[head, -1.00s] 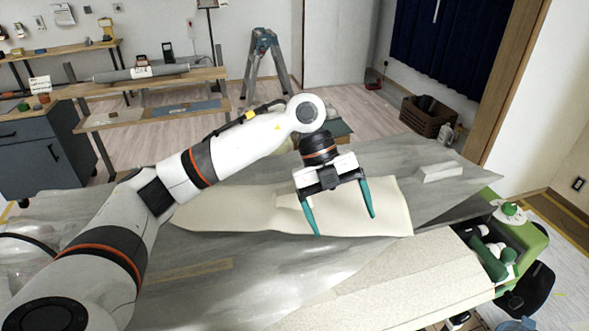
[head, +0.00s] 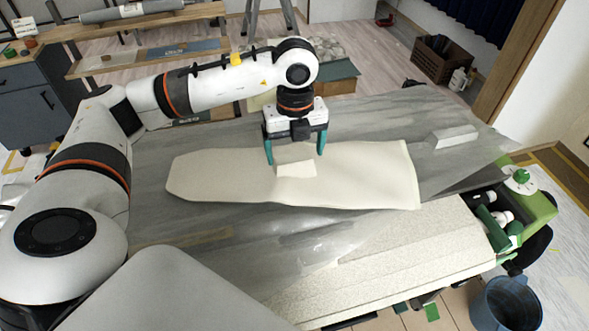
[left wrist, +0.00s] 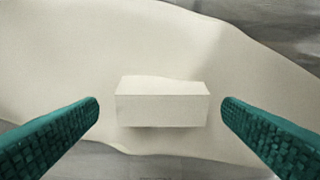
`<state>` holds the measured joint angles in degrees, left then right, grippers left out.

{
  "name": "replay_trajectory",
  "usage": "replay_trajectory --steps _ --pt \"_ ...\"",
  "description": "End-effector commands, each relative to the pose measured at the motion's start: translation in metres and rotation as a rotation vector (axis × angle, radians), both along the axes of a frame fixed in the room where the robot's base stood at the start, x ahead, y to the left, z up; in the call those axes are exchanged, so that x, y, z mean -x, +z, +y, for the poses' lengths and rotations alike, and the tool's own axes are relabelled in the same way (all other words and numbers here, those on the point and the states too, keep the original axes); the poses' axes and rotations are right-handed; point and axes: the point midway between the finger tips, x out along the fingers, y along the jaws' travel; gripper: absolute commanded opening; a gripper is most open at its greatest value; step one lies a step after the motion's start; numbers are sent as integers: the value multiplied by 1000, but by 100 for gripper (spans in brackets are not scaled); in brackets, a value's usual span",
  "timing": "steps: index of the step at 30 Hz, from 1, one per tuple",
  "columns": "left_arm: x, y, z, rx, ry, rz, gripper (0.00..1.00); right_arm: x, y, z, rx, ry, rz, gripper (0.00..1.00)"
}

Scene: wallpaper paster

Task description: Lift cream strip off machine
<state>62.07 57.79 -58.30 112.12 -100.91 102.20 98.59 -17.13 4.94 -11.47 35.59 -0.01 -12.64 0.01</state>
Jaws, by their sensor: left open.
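The long cream strip (head: 365,180) lies on a grey sheet-like surface, its far edge slightly wavy. My left gripper (head: 295,157), with teal fingers, is open and points down over the strip's far edge. In the left wrist view its fingers (left wrist: 160,125) are to either side of the piece, with gaps between. Whether the fingertips touch the strip cannot be told. My right gripper is not in view.
The grey surface (head: 170,225) spreads widely around the strip. A pale block (head: 452,137) lies on it at the right. A speckled cream panel (head: 400,260) runs along the near side, with a green-ended unit (head: 535,195) at right. A blue bucket (head: 507,303) stands at lower right.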

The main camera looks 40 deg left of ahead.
Motion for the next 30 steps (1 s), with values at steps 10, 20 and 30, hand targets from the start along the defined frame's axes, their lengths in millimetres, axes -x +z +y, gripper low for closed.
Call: replay_trajectory --steps 10,20,30 --pt "1 -40 1 -1 0 2 89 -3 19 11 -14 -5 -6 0" --pt "1 -40 1 0 0 1 68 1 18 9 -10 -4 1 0" --pt "0 -39 1 1 0 0 32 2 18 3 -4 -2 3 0"
